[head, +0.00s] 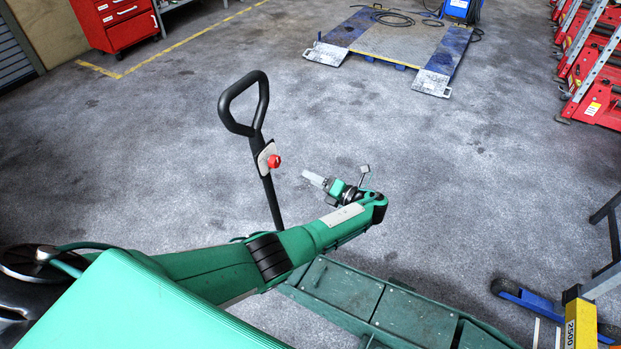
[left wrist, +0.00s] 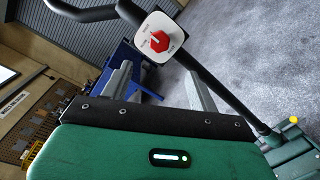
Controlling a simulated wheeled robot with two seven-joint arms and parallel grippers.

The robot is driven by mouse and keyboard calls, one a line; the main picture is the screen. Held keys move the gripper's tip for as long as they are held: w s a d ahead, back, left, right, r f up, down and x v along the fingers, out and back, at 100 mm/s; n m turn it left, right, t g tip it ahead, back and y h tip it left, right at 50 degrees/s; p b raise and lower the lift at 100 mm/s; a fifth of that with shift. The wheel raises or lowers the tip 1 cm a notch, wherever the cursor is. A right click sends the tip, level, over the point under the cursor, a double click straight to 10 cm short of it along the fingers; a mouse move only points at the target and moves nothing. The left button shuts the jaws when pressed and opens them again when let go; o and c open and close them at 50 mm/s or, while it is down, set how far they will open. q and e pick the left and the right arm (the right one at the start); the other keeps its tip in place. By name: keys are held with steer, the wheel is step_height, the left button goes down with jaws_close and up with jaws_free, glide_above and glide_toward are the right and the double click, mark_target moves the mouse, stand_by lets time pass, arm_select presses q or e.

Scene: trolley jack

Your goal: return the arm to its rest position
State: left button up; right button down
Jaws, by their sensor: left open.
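The trolley jack's black handle (head: 264,185) stands up from behind my left arm, with a loop grip at its top. A pale plate with a red knob (head: 273,161) is fixed partway up it. The knob also shows in the left wrist view (left wrist: 159,41). My left gripper (head: 309,178) is open and empty, right of the handle and apart from it in the head view. Its two fingers (left wrist: 158,75) show in the wrist view. The handle's foot is hidden by my arm in the head view. My right gripper is not in view.
A green, panelled body (head: 400,312) lies low below my arm. A blue-edged lift platform (head: 395,42) is at the back, a red cabinet (head: 128,22) at the back left, and red equipment (head: 600,90) at the right. A yellow-and-blue stand (head: 580,322) is lower right. The middle floor is clear.

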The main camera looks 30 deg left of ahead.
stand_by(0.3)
arm_select(q)
steer(key=s+f+n+g+h, duration=0.1)
steer(key=s+f+n+h, duration=0.2)
steer(key=s+f, duration=0.7)
steer(key=s+f+n+h, duration=0.35)
steer(key=s+f, duration=0.35)
steer(key=f, duration=0.7)
steer(key=s+f+n+g+h, duration=0.1)
steer(key=s+f+n+h, duration=0.25)
steer(key=s+f, duration=0.7)
steer(key=s+f+n+h, duration=0.2)
steer(key=s+f+n, duration=0.2)
steer(key=s, duration=0.6)
steer(key=s+d+f+n+h, duration=0.1)
steer(key=s+f+n+h, duration=0.1)
steer(key=s+f+n, duration=0.3)
steer(key=s+f+n+h, duration=0.3)
steer(key=s+n, duration=0.7)
steer(key=s, duration=0.6)
steer(key=shift+s+d+f, duration=0.25)
steer(key=shift+d+f, duration=0.1)
steer(key=shift+f, duration=0.55)
